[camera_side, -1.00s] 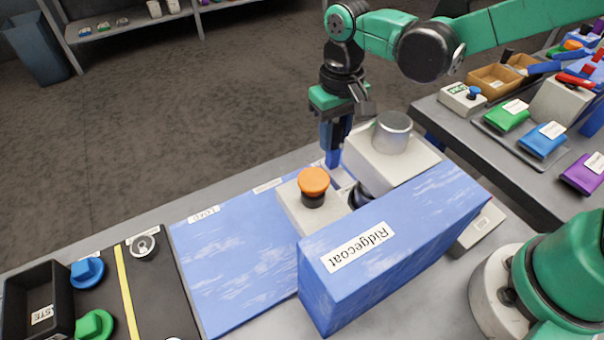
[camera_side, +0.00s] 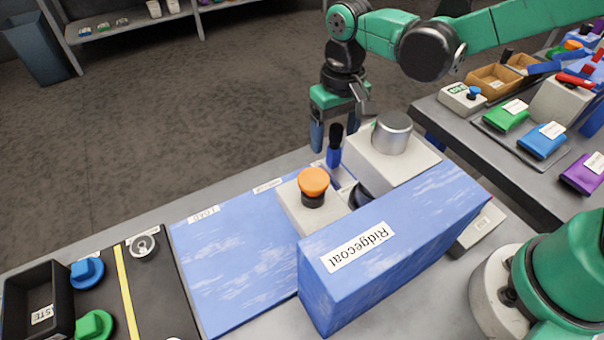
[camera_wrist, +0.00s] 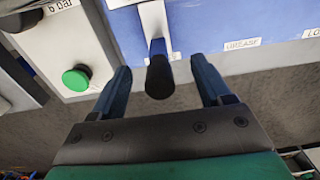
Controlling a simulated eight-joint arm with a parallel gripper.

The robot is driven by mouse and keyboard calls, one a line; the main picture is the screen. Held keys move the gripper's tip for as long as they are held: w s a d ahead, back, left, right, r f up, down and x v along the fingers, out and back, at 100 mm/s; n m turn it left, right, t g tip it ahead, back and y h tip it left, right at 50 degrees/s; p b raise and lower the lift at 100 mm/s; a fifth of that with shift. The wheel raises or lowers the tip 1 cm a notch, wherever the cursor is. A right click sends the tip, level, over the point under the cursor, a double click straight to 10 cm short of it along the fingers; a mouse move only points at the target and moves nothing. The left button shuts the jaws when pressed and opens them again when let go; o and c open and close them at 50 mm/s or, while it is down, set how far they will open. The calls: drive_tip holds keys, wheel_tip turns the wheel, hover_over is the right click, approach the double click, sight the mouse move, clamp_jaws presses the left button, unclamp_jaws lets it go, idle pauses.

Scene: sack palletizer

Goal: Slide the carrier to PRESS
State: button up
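An upright handle with a black grip and blue lower part (camera_side: 334,157) stands beside the white press-like block; I take it as the carrier's handle. In the wrist view, its black grip (camera_wrist: 160,78) lies between my fingers, with clear gaps on both sides. My gripper (camera_wrist: 161,64) is open and empty. The rest of the carrier is mostly hidden in the side view. A blue board (camera_side: 235,265) bears a LOAD label (camera_side: 204,214) and another label (camera_side: 268,185), which reads GREASE in the wrist view (camera_wrist: 242,44). I see no readable PRESS label.
A large blue Ridgecoat box (camera_side: 390,245) blocks the side view of the track. An orange button (camera_side: 313,181) on a white block and a silver cylinder (camera_side: 393,132) stand close by. A green button (camera_wrist: 76,79) lies left of my fingers in the wrist view.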

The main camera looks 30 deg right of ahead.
drive_tip(key=shift+s+d+r, duration=0.1)
drive_tip(key=shift+s+d, duration=0.05)
drive_tip(key=shift+d, duration=0.15)
drive_tip(key=shift+a+r, duration=0.15)
drive_tip(key=shift+r, duration=3.75)
drive_tip(key=s+d+f+t, duration=0.1)
drive_tip(key=s+d+t, duration=0.5)
drive_tip(key=d+t, duration=0.1)
drive_tip(key=shift+s+d+f, duration=0.15)
drive_tip(key=shift+d+f, duration=0.05)
drive_tip(key=shift+d, duration=0.65)
